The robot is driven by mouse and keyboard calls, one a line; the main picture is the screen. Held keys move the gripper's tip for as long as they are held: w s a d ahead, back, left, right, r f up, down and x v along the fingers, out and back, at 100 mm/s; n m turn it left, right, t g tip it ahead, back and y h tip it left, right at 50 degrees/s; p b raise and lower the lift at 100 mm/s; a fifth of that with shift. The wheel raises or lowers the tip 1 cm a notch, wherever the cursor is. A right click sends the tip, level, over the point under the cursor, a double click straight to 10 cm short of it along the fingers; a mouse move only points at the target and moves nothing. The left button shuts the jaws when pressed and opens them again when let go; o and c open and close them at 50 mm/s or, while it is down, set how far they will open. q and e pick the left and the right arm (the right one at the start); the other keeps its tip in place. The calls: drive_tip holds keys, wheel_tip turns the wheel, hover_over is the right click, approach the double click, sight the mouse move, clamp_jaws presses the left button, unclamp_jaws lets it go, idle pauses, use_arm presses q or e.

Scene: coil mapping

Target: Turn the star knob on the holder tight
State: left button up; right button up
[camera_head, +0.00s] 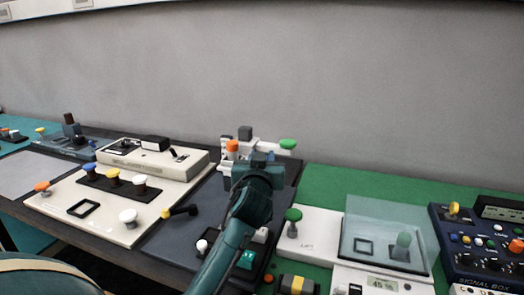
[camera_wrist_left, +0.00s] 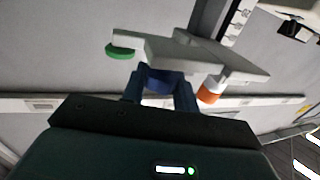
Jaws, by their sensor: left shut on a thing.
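The holder is a pale stand at the back of the dark mat, with a white crossarm (camera_wrist_left: 200,54) that carries a green knob (camera_head: 288,144) and an orange knob (camera_head: 232,147). The wrist view shows the same green knob (camera_wrist_left: 122,51) and orange knob (camera_wrist_left: 208,92) on either side of my fingers. My left gripper (camera_head: 262,160) is at the crossarm. In the wrist view, the left gripper (camera_wrist_left: 160,90) is shut on a dark blue knob (camera_wrist_left: 158,78) under the crossarm. The fingers hide much of this knob, and its star shape is not clear. My right gripper is out of view.
A cream panel (camera_head: 75,212) with several knobs lies left of the dark mat (camera_head: 175,240). On the green mat (camera_head: 330,184) at right are a clear cover (camera_head: 380,228) and a dark blue signal box (camera_head: 470,240). A grey wall stands behind.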

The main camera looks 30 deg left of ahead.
use_arm(q)
drive_tip(key=shift+a+r+m+t+h+p, duration=0.15)
drive_tip(key=shift+r+m+t+h+p, duration=0.15)
drive_tip(key=shift+m+h+p, duration=0.35)
drive_tip(key=m+t+h+p, duration=0.1)
drive_tip(key=m+h+p, duration=0.1)
drive_tip(key=h+p, duration=0.1)
drive_tip(key=shift+h, duration=0.55)
drive_tip(key=shift+f+m+h+p, duration=0.2)
drive_tip(key=shift+m+h+p, duration=1.45)
drive_tip(key=shift+h, duration=1.05)
drive_tip(key=shift+m+h, duration=0.3)
drive_tip(key=shift+m, duration=0.1)
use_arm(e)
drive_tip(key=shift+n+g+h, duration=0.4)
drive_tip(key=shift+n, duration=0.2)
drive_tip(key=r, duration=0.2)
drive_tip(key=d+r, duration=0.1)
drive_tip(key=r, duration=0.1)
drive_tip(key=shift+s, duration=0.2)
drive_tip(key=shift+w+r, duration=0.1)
use_arm(q)
drive_tip(key=o, duration=1)
drive_tip(key=shift+f, duration=0.1)
drive_tip(key=shift+c, duration=0.2)
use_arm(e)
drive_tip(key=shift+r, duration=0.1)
